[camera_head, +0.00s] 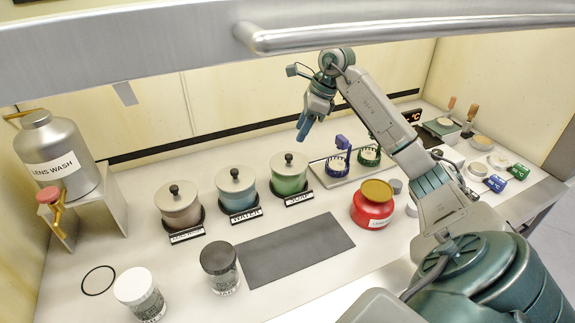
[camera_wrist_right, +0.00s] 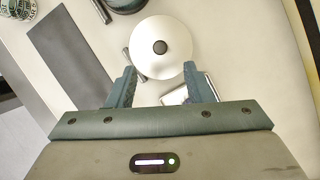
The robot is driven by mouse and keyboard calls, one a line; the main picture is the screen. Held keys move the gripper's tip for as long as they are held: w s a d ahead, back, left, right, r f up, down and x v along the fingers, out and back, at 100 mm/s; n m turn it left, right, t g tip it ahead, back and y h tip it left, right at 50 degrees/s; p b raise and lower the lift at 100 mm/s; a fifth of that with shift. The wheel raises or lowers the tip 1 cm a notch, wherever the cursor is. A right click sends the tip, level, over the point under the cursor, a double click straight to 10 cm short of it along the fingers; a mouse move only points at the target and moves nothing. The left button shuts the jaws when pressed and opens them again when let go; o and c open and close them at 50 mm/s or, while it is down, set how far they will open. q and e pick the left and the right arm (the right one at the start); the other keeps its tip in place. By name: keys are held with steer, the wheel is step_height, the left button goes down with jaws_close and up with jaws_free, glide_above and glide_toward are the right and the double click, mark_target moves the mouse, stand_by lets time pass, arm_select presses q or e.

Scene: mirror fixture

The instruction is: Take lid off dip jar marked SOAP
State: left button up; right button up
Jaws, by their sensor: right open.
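The SOAP dip jar (camera_head: 289,182) is green, with a silver lid and black knob, and stands at the right end of a row of three jars. Its label plate (camera_head: 299,200) is in front. The lid is on the jar. My right gripper (camera_head: 304,130) is above and behind the jar, pointing down, apart from it. In the right wrist view the round silver lid (camera_wrist_right: 160,30) and its black knob (camera_wrist_right: 160,47) lie just beyond the open fingers (camera_wrist_right: 160,75), with nothing between them. My left gripper is not in view.
The WATER jar (camera_head: 236,190) stands left of the SOAP jar. A tray (camera_head: 333,180) with blue and green holders is close on its right. A red jar (camera_head: 373,205) stands front right. A dark mat (camera_head: 294,250) lies in front. A metal bar (camera_head: 400,32) crosses above.

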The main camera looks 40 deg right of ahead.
steer(key=b, duration=0.2)
glide_above(290, 155)
steer(key=s+d, duration=0.1)
step_height(290, 155, down, 4)
steer(key=shift+s+d+f, duration=0.1)
steer(key=shift+f, duration=0.1)
steer(key=b+x, duration=0.2)
steer(key=x, duration=0.2)
steer(key=shift+s+f, duration=0.15)
steer(key=shift+f, duration=0.25)
jaws_close()
